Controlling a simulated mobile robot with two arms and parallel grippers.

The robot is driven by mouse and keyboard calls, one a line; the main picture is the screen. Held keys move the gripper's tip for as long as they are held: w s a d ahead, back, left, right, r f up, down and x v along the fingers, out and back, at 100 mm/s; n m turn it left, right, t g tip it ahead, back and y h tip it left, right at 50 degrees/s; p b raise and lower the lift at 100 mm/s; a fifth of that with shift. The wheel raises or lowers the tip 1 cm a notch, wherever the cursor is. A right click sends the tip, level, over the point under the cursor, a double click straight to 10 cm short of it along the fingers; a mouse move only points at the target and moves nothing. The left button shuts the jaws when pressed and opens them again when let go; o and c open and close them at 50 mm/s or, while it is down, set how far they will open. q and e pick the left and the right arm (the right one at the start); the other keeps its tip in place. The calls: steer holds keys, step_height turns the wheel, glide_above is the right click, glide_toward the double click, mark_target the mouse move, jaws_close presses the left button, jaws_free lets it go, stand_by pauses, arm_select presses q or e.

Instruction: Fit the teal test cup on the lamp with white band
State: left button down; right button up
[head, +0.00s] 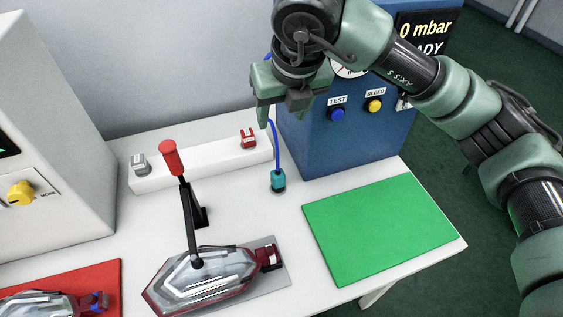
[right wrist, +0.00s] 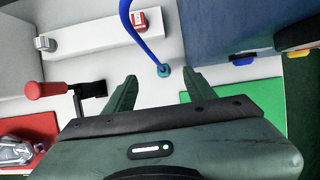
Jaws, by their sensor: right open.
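The teal test cup (head: 278,181) stands on the white table at the end of a blue hose. My right gripper (head: 279,114) is open and empty above it, pointing down. In the right wrist view the cup (right wrist: 163,71) shows between and beyond the two spread fingers, apart from them. A clear and dark-red lamp (head: 205,277) lies on a grey plate, with a red-handled lever clamp (head: 190,200) over it and a red connector (head: 268,256) at its right end. A second lamp (head: 40,305) is partly cut off at lower left. Both show pale strips; I cannot tell which has the white band.
A blue tester box (head: 320,145) with buttons stands behind the cup. A white rail (head: 200,170) holds a grey and a red connector. A green mat (head: 380,225) lies bare at right; a red mat (head: 100,275) lies under the second lamp. A white machine (head: 45,150) stands left.

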steer(key=b, duration=0.9)
glide_toward(279, 174)
steer(key=b+x, duration=0.4)
steer(key=b, duration=0.1)
steer(key=shift+f, duration=0.3)
steer(key=shift+a+f, duration=0.1)
steer(key=shift+f, duration=0.25)
arm_select(q)
steer(key=w+d+r+t, duration=0.1)
steer(key=w+d+r, duration=0.1)
steer(key=w, duration=1)
steer(key=shift+w+r+b, duration=0.3)
steer(key=shift+r+b, duration=0.1)
steer(key=shift+r, duration=0.1)
arm_select(e)
steer(key=x, duration=0.6)
steer(key=shift+w+f, duration=0.2)
steer(key=shift+w, duration=0.05)
steer(key=shift+r, duration=0.1)
jaws_close()
